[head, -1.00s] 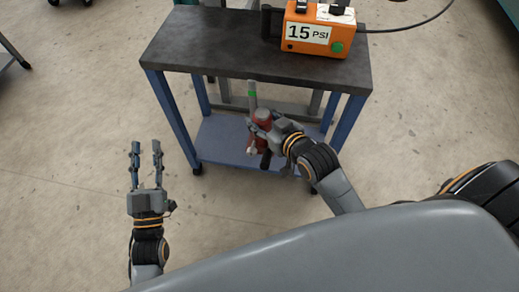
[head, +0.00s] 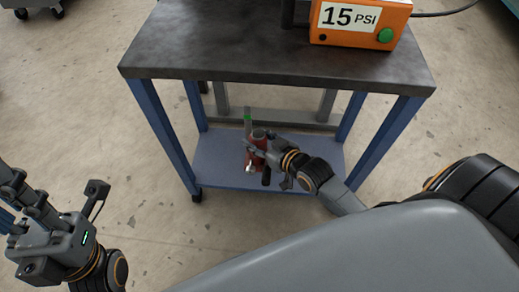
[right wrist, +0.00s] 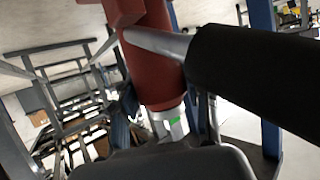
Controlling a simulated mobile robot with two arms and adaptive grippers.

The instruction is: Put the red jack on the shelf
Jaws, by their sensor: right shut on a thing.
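The red jack (head: 252,160) is in front of or over the lower blue shelf (head: 215,168) of the cart, roughly upright. I cannot tell whether its base touches the shelf. My right gripper (head: 264,148) is shut on the jack from the right and hides part of it. In the right wrist view the jack's red body (right wrist: 155,65) fills the upper middle, with a black-gripped bar across it. My left gripper (head: 12,205) is at the left edge of the head view, empty, its fingers apart and partly cut off.
The cart's dark top (head: 220,45) overhangs the lower shelf, with blue legs at its corners. The shelf looks bare on either side of the jack. Open floor lies to the left.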

